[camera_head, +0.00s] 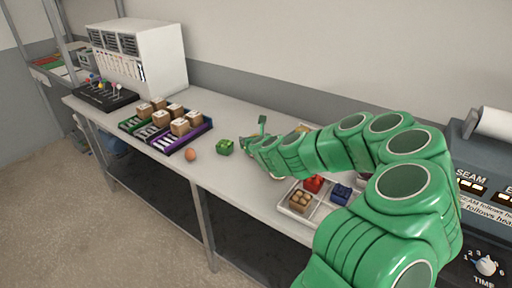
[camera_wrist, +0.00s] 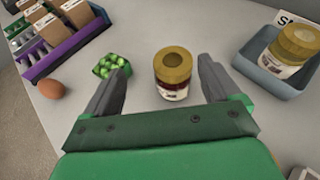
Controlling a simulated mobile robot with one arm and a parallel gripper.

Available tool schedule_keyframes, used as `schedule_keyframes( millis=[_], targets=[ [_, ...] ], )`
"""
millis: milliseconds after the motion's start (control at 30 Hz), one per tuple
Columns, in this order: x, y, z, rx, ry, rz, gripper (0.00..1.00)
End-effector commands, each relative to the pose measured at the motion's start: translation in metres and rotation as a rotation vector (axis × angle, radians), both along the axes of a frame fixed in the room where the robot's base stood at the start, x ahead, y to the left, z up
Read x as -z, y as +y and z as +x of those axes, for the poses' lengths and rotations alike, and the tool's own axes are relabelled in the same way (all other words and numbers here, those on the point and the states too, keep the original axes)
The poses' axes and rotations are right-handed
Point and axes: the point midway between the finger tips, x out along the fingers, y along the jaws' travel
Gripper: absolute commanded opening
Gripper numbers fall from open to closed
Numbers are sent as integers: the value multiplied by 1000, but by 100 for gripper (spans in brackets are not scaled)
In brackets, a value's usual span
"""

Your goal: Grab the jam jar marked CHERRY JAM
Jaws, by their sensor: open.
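A jar (camera_wrist: 172,76) with a gold lid, dark red contents and a pale label stands upright on the bench in the wrist view. Its label is too small to read. My gripper (camera_wrist: 161,70) is open, with one finger on each side of this jar in the picture; I cannot tell whether either touches it. A second gold-lidded jar (camera_wrist: 287,58) sits in a grey tray (camera_wrist: 262,80) at the right, its label also unreadable.
An egg (camera_head: 190,154) lies farther left, near crates of brown boxes (camera_head: 179,126). A pale divided tray (camera_head: 292,212) with coloured items is under my arm. Bare bench lies around the jar.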

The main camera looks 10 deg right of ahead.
Motion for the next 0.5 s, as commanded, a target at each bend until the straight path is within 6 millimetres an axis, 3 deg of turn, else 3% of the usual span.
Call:
schedule_keyframes(
  millis=[133, 500],
  targets=[
    [12, -11, 3, 55, 4, 34, 90],
    [19, -13, 25, 58, 0, 33, 90]
  ],
)
